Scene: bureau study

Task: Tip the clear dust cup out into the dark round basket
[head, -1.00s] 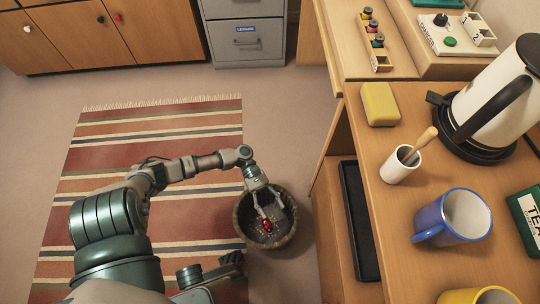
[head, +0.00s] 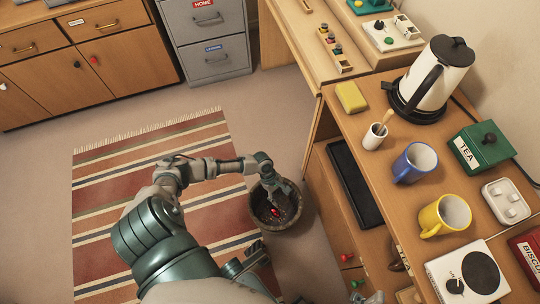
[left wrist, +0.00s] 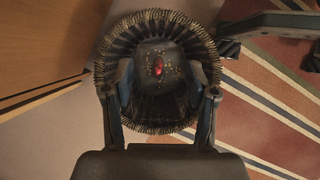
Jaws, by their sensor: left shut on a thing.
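The dark round basket (head: 256,217) stands on the floor beside the striped rug. My left gripper (head: 284,203) reaches down over its mouth. In the left wrist view the basket's ribbed rim (left wrist: 158,17) rings the scene. The fingers of my left gripper (left wrist: 160,103) are spread but shut on the clear dust cup (left wrist: 160,90), whose see-through walls are hard to make out. A small red thing (left wrist: 158,66) and coloured specks show beyond the fingers; I cannot tell whether they are in the cup or on the basket floor. A partial grey-green part at the bottom edge may be my right gripper (head: 366,296).
The wooden desk at the right holds a kettle (head: 440,75), a blue mug (head: 414,162), a yellow mug (head: 444,215) and a green tea tin (head: 480,148). Its side stands close to the basket. Open floor lies behind the basket; the striped rug (head: 130,195) is at left.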

